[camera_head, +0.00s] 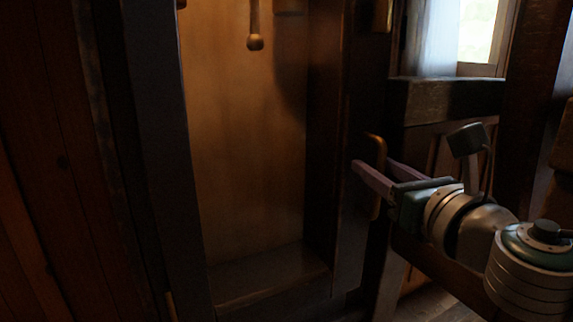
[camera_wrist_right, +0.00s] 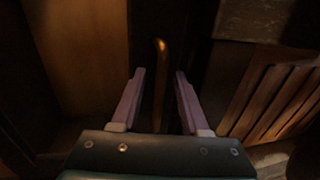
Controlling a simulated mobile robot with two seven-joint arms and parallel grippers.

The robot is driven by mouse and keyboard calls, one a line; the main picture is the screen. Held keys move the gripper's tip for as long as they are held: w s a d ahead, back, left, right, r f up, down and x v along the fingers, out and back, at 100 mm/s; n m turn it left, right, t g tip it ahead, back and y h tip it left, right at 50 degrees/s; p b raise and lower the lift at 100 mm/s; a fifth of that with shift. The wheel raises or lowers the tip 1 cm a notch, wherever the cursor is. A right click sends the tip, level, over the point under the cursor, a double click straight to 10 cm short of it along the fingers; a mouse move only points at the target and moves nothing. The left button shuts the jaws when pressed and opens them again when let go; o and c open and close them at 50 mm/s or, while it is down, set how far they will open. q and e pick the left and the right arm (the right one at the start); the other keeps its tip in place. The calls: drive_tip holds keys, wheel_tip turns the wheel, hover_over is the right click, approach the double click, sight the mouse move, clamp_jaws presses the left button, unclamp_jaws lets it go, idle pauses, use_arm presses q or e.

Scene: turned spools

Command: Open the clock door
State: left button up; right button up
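The clock is a tall dark wooden case, and its front frame (camera_head: 165,160) fills the middle of the head view. A brass handle (camera_head: 377,150) stands on the right upright of that frame; it also shows in the right wrist view (camera_wrist_right: 160,85). The door looks closed. My right gripper (camera_head: 371,165) is open at the handle. In the right wrist view its two pink fingers (camera_wrist_right: 160,73) stand either side of the handle, with a gap on both sides. My left gripper is not in view.
A window (camera_head: 478,30) with a wooden sill (camera_head: 450,98) is at the upper right. Slatted wood (camera_wrist_right: 275,100) lies right of my gripper. Plank wall (camera_head: 40,180) stands at left.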

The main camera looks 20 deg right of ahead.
clamp_jaws()
idle(1.3)
